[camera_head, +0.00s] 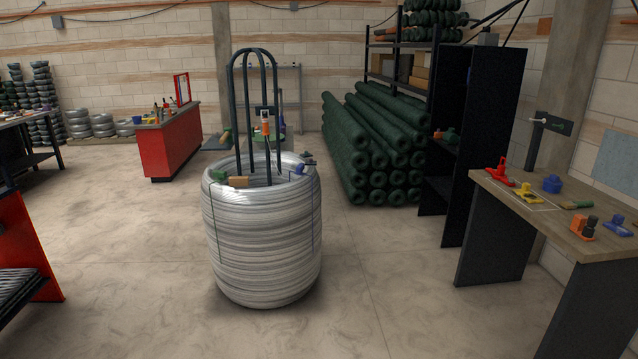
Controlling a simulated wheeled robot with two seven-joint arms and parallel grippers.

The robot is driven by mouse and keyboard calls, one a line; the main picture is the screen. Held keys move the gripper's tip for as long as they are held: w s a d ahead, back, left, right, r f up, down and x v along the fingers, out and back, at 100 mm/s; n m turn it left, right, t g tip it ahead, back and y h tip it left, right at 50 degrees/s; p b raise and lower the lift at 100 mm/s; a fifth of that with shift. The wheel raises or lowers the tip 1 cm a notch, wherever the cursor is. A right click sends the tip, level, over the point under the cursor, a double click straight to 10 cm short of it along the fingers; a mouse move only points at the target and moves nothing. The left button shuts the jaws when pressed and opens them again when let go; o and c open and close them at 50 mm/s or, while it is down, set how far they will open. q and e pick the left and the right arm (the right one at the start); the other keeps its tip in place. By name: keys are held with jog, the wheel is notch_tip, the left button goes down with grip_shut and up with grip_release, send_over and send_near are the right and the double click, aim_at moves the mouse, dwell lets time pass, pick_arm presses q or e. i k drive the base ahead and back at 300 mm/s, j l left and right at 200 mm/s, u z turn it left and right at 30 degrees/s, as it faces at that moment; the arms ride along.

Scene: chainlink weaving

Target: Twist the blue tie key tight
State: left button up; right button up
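A large coil of silvery wire (262,245) stands upright on the floor in the middle, around a dark hooped frame (232,100). Thin dark ties run down its side. A small blue piece (299,170) sits on the right of the coil's top rim, and it may be the blue tie key. Neither of my grippers is in view.
A workbench (500,190) at right holds red, yellow, orange and blue tools. A red cabinet bench (172,145) stands at back left. Green mesh rolls (375,150) and a dark shelf (480,130) stand behind. Floor around the coil is clear.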

aim_at(300, 166)
jog(key=i+u, duration=0.1)
jog(key=i, duration=0.55)
jog(key=i+l+u, duration=0.1)
jog(key=i, duration=0.5)
jog(key=u, duration=0.55)
jog(key=i+l+u, duration=0.6)
jog(key=l+u, duration=0.3)
jog(key=l, duration=0.15)
jog(key=i+l, duration=0.15)
jog(key=l, duration=0.25)
jog(key=i+l+u, duration=0.1)
jog(key=l, duration=0.25)
jog(key=i+l, duration=0.25)
jog(key=l, duration=0.15)
jog(key=i+l, duration=0.15)
jog(key=l, duration=0.25)
jog(key=i+l+u, duration=0.1)
jog(key=l, duration=0.3)
